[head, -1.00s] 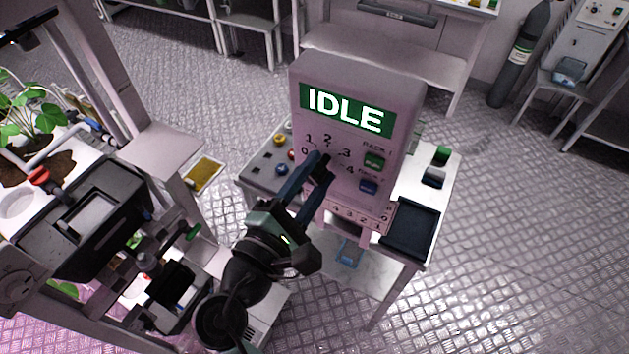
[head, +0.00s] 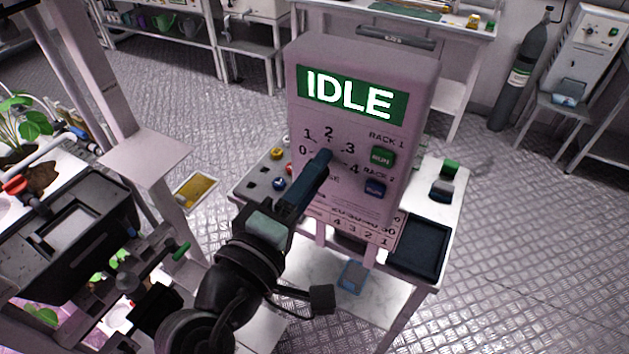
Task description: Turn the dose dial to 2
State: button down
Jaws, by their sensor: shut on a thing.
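The control box (head: 405,75) stands on a small table, with a green screen (head: 351,95) that reads IDLE. The dose dial is on its front, within an arc of printed numbers 0 to 4 (head: 328,132). My gripper (head: 322,160) is at the centre of that arc and is shut on the dial. The gripper's fingers hide the dial and its pointer, so I cannot tell which number it points to. The 2 shows just above the fingertips.
A dark tray (head: 420,246) lies on the table's right side. Small coloured caps (head: 278,153) sit left of the box. A plant rack stands at far left.

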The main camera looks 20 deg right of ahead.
jog(key=shift+m, duration=0.3)
jog(key=c, duration=0.5)
grip_release()
jog(key=b+v, duration=0.3)
jog(key=v, duration=1)
